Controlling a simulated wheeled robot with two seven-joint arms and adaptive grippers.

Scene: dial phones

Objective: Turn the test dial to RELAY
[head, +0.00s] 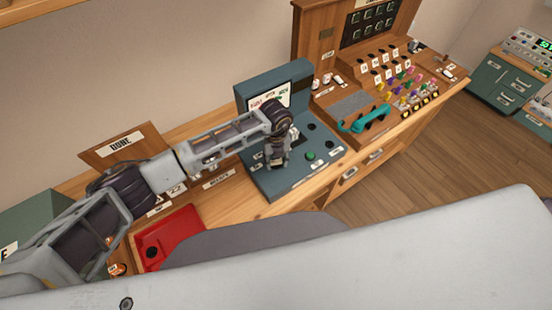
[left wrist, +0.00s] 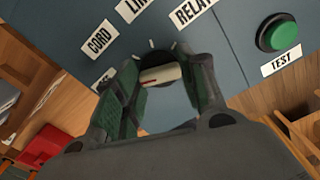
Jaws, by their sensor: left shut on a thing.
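The test dial (left wrist: 160,76) shows in the left wrist view as a cream bar with a red line, on a blue-grey panel (left wrist: 232,62). Around it are the labels CORD (left wrist: 98,42), LINE, partly cut off (left wrist: 133,8), RELAY (left wrist: 195,12), and one mostly hidden label at the left. I cannot tell which label the dial points to. My left gripper (left wrist: 163,76) is shut on the dial, with one finger on each side. In the head view the left gripper (head: 277,160) is over the tester (head: 285,190) and hides the dial. My right gripper is not in view.
A green TEST button (left wrist: 279,33) sits right of the dial, and it also shows in the head view (head: 310,155). A teal handset (head: 364,121) and a plug board lie farther right. A red case (head: 170,236) and a DONE sign (head: 121,143) are at the left.

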